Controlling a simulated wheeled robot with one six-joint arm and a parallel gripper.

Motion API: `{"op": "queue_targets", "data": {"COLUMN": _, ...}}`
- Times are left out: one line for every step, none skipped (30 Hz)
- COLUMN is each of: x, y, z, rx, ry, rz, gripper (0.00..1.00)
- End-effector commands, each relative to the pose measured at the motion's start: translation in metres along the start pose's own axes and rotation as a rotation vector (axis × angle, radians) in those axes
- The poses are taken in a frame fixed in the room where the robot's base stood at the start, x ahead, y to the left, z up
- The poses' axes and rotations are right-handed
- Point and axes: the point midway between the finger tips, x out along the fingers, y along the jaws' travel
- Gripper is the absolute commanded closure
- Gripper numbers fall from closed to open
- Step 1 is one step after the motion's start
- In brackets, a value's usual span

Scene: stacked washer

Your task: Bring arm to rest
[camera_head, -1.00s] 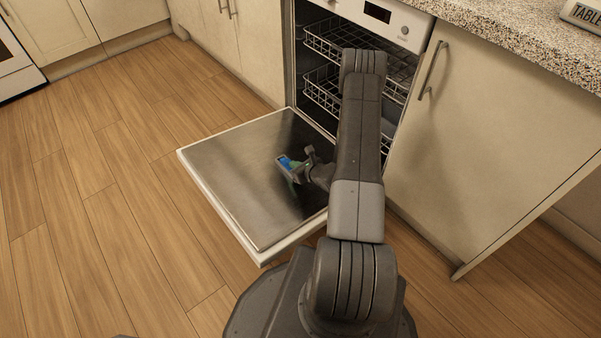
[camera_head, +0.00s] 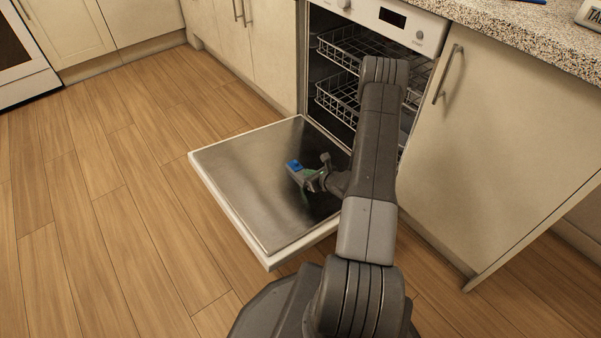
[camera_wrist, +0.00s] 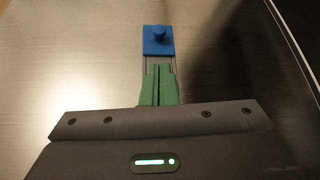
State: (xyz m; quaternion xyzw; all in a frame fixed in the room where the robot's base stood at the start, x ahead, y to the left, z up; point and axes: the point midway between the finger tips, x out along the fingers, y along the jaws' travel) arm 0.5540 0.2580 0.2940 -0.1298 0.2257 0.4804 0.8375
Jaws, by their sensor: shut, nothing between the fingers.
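My gripper (camera_head: 297,170) hangs over the open dishwasher door (camera_head: 235,185), near the side closest to the cabinet opening. The fingers are shut with nothing held. The steel inner face of the door lies below it. I cannot tell the exact gap between them. My arm stretches forward from my base, with its elbow in front of the dishwasher opening, and its forearm is folded back toward the door.
The dishwasher's wire racks (camera_head: 345,50) sit inside, partly hidden by my arm. A cabinet door (camera_head: 500,140) stands to the right under a speckled countertop (camera_head: 530,35). Wooden floor (camera_head: 110,210) is clear to the left. A white oven (camera_head: 20,60) stands at the far left.

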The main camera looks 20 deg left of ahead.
Motion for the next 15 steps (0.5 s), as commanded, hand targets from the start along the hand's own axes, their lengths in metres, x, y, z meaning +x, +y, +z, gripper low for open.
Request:
{"op": "queue_targets", "data": {"x": -0.018, "y": 0.0, "z": 0.006, "rx": 0.002, "ry": -0.001, "rz": -0.002, "gripper": 1.0}}
{"op": "queue_targets", "data": {"x": -0.025, "y": 0.0, "z": 0.006, "rx": 0.004, "ry": 0.0, "rz": -0.002, "gripper": 1.0}}
{"op": "queue_targets", "data": {"x": -0.034, "y": 0.0, "z": 0.005, "rx": 0.003, "ry": 0.001, "rz": -0.002, "gripper": 1.0}}
{"op": "queue_targets", "data": {"x": -0.041, "y": 0.0, "z": 0.005, "rx": 0.003, "ry": 0.001, "rz": -0.003, "gripper": 1.0}}
{"op": "queue_targets", "data": {"x": -0.047, "y": 0.0, "z": 0.005, "rx": 0.004, "ry": 0.001, "rz": -0.002, "gripper": 1.0}}
{"op": "queue_targets", "data": {"x": -0.055, "y": 0.0, "z": 0.005, "rx": 0.003, "ry": 0.001, "rz": -0.001, "gripper": 1.0}}
{"op": "queue_targets", "data": {"x": -0.061, "y": 0.0, "z": 0.004, "rx": 0.003, "ry": 0.002, "rz": -0.001, "gripper": 1.0}}
{"op": "queue_targets", "data": {"x": -0.066, "y": 0.0, "z": 0.004, "rx": 0.002, "ry": 0.001, "rz": -0.001, "gripper": 1.0}}
{"op": "queue_targets", "data": {"x": -0.072, "y": 0.001, "z": 0.004, "rx": 0.002, "ry": 0.001, "rz": -0.001, "gripper": 1.0}}
{"op": "queue_targets", "data": {"x": -0.076, "y": 0.001, "z": 0.004, "rx": 0.003, "ry": 0.001, "rz": -0.001, "gripper": 1.0}}
{"op": "queue_targets", "data": {"x": -0.079, "y": 0.001, "z": 0.004, "rx": 0.002, "ry": 0.001, "rz": 0.0, "gripper": 1.0}}
{"op": "queue_targets", "data": {"x": -0.083, "y": 0.001, "z": 0.003, "rx": 0.001, "ry": 0.001, "rz": 0.001, "gripper": 1.0}}
{"op": "queue_targets", "data": {"x": -0.085, "y": 0.001, "z": 0.003, "rx": 0.0, "ry": 0.001, "rz": 0.001, "gripper": 1.0}}
{"op": "queue_targets", "data": {"x": -0.087, "y": 0.001, "z": 0.003, "rx": 0.0, "ry": 0.001, "rz": 0.001, "gripper": 1.0}}
{"op": "queue_targets", "data": {"x": -0.089, "y": 0.001, "z": 0.002, "rx": 0.0, "ry": 0.001, "rz": 0.001, "gripper": 1.0}}
